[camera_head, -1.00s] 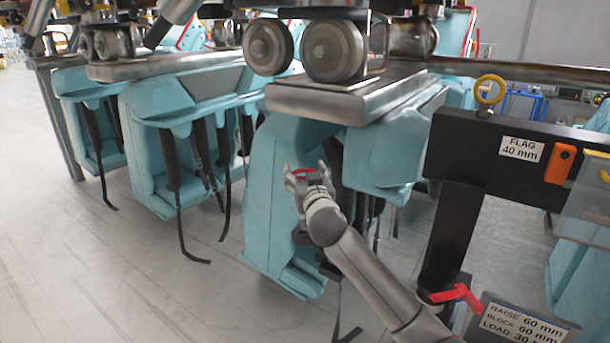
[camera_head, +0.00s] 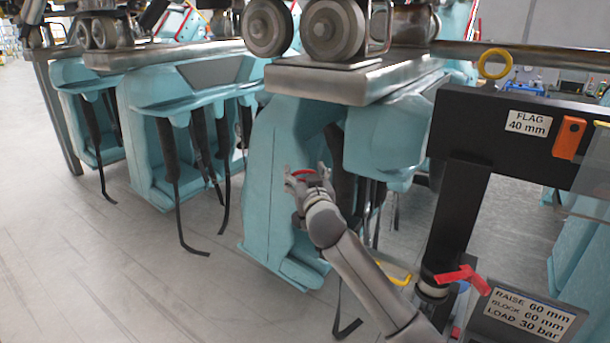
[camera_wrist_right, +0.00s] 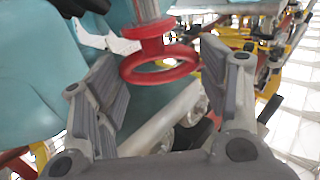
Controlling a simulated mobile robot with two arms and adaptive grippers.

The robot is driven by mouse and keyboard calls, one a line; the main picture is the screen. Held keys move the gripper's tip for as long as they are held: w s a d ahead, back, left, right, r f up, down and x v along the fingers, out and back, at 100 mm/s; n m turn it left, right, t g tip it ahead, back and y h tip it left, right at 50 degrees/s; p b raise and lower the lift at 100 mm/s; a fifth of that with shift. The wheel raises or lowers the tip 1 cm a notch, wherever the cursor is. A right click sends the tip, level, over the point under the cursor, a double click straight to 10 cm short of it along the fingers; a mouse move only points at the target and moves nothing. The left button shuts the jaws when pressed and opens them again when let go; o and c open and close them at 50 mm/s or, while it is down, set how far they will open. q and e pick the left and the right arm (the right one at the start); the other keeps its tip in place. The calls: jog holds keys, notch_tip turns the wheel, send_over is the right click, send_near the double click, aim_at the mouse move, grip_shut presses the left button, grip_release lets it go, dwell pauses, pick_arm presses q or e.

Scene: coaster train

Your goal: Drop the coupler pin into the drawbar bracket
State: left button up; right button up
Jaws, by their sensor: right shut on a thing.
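My right gripper (camera_head: 308,180) is in front of a turquoise seat in the head view. It is shut on a red-ringed metal pin (camera_wrist_right: 160,65), which I take to be the coupler pin. In the right wrist view the red ring and collar lie between the two grey finger pads (camera_wrist_right: 163,85), with the metal shaft running up out of the picture. I cannot make out the drawbar bracket in either view. My left gripper is not in view.
Turquoise seats (camera_head: 185,95) with dark straps hang under the wheeled train chassis (camera_head: 340,82). To the right stands a black frame (camera_head: 470,140) with a yellow ring (camera_head: 495,63), an orange part (camera_head: 569,138) and a red lever (camera_head: 463,278). Floor is open at left.

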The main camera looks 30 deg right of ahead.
notch_tip(320, 180, down, 8)
jog(key=b, duration=0.5)
jog(key=shift+r+b, duration=0.2)
jog(key=shift+b, duration=0.15)
dwell(0.5)
jog(key=o, duration=1.4)
jog(key=shift+c, duration=0.2)
jog(key=v, duration=1.2)
